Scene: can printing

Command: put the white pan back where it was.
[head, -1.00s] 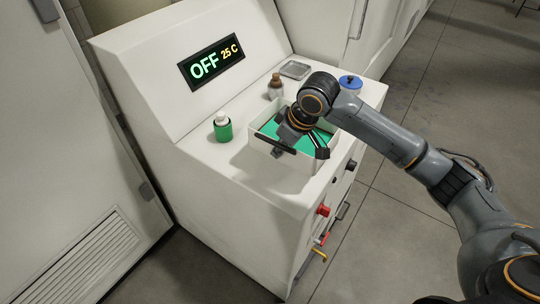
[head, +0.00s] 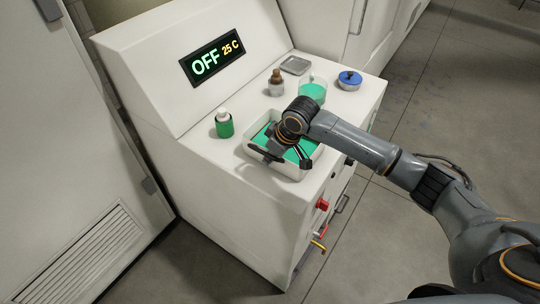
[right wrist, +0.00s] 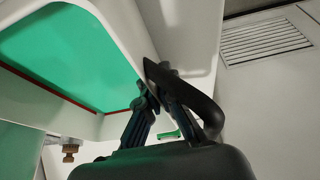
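The white pan (head: 314,166) holds green liquid and is at the front edge of the white machine's top. My right gripper (head: 284,157) is at the pan's near side, one finger across the rim. In the right wrist view the fingers (right wrist: 150,85) meet the edge of the pan (right wrist: 118,125), and the gripper looks shut on that wall. The arm hides part of the pan. I cannot tell whether the pan's underside touches the machine top. My left gripper is not in view.
On the machine top (head: 205,150) stand a green bottle (head: 224,126), a brown-capped bottle (head: 276,86), a beaker of green liquid (head: 313,93), a blue-lidded jar (head: 349,81) and a flat grey dish (head: 295,65). The display (head: 212,57) reads OFF, 25 C.

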